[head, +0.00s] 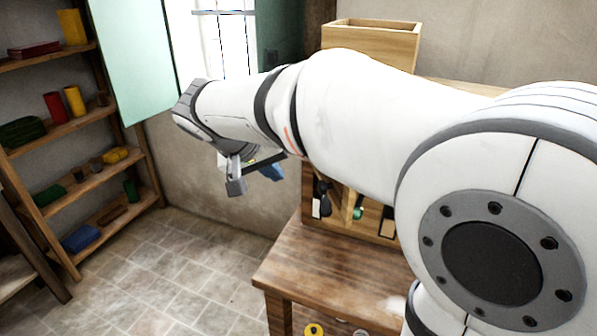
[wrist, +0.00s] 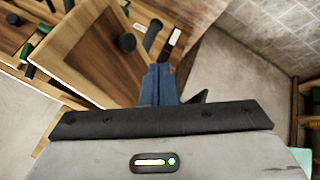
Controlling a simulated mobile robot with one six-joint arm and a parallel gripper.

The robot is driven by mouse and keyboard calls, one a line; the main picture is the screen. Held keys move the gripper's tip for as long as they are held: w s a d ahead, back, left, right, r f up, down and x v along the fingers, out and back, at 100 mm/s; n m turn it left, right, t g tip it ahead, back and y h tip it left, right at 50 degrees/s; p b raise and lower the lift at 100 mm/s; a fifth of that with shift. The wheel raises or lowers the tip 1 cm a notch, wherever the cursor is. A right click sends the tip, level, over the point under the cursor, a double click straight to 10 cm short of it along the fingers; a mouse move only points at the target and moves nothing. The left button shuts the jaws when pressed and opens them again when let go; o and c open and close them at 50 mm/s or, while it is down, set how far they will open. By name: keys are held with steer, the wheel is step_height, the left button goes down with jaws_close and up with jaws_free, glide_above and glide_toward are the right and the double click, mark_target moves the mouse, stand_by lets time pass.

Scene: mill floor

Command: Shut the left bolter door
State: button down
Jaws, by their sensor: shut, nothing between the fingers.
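In the wrist view a wooden door panel (wrist: 85,55) with a round black knob stands at an angle to the wooden cabinet behind it, so it looks ajar. I take it for the left bolter door. My gripper (wrist: 160,84), with blue fingers, is shut and empty, just right of the panel's edge. I cannot tell if it touches. In the head view my gripper (head: 270,171) hangs left of the wooden bolter cabinet (head: 382,200), which is open at the front with dark and green things inside. My arm hides most of the cabinet and the door there.
The cabinet stands on a wooden table (head: 325,265). An open wooden box (head: 372,42) sits above, behind my arm. Shelves (head: 85,135) with coloured items stand at the left, near a pale green panel (head: 130,58) and a window. The tiled floor (head: 180,265) between is clear.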

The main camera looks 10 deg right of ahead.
steer(key=w+d+f+p, duration=0.2)
steer(key=w+d+f, duration=0.1)
steer(key=d+f, duration=0.3)
steer(key=shift+d+f, duration=0.15)
steer(key=shift+d, duration=0.85)
